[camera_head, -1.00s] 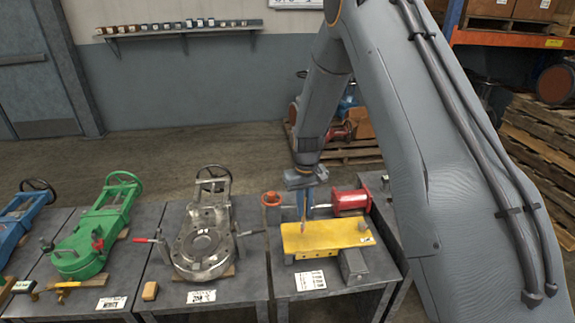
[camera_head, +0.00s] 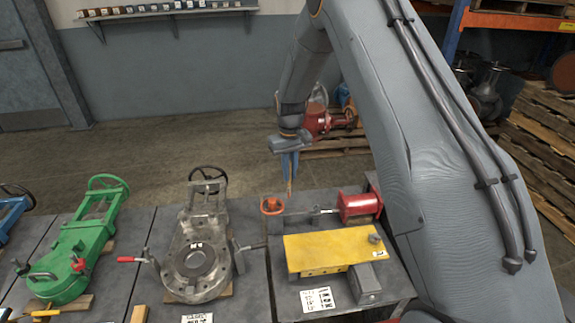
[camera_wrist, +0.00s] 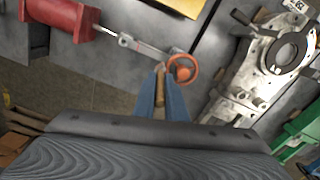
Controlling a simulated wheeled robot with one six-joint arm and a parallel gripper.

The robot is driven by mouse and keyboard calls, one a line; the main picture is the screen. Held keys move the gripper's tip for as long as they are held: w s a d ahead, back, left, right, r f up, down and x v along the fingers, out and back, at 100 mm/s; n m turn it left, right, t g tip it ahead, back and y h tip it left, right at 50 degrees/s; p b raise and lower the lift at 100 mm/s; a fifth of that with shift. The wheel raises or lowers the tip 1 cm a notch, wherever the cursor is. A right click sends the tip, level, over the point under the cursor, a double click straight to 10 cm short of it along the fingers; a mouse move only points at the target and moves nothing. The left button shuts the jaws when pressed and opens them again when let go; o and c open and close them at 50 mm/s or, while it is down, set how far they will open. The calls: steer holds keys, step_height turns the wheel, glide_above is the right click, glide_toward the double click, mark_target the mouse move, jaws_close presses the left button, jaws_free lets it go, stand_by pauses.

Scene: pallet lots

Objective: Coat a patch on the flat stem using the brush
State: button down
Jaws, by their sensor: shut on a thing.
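My gripper (camera_head: 289,172) is shut on a brush (camera_head: 290,188), which hangs tip down above the back of the right-hand bench. In the wrist view the blue fingers of my gripper (camera_wrist: 160,98) hold the brown brush (camera_wrist: 160,84) beside an orange round cup (camera_wrist: 183,69). The cup (camera_head: 272,205) stands left of a flat grey bar (camera_head: 312,213), which leads to a red cylinder (camera_head: 360,206). This bar (camera_wrist: 145,46) looks like the flat stem. I cannot tell whether the brush touches anything or whether its bristles carry coating.
A yellow plate (camera_head: 330,250) lies in front of the bar, with a grey block (camera_head: 364,282) at its front right. A grey valve (camera_head: 198,258) and a green valve (camera_head: 82,255) stand on benches to the left. Pallets (camera_head: 545,140) are stacked at right.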

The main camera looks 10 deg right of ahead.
mark_target(289, 187)
steer(key=shift+d+f+b, duration=0.15)
steer(key=shift+f+b, duration=0.45)
steer(key=shift+f, duration=0.85)
steer(key=shift+f+b, duration=0.95)
steer(key=shift+f, duration=1.35)
steer(key=shift+d, duration=3.25)
steer(key=shift+a+f, duration=0.2)
steer(key=shift+a, duration=3.25)
steer(key=shift+d+r+p, duration=0.15)
steer(key=shift+r+p, duration=1.5)
steer(key=shift+r, duration=2.35)
steer(key=shift+s, duration=0.1)
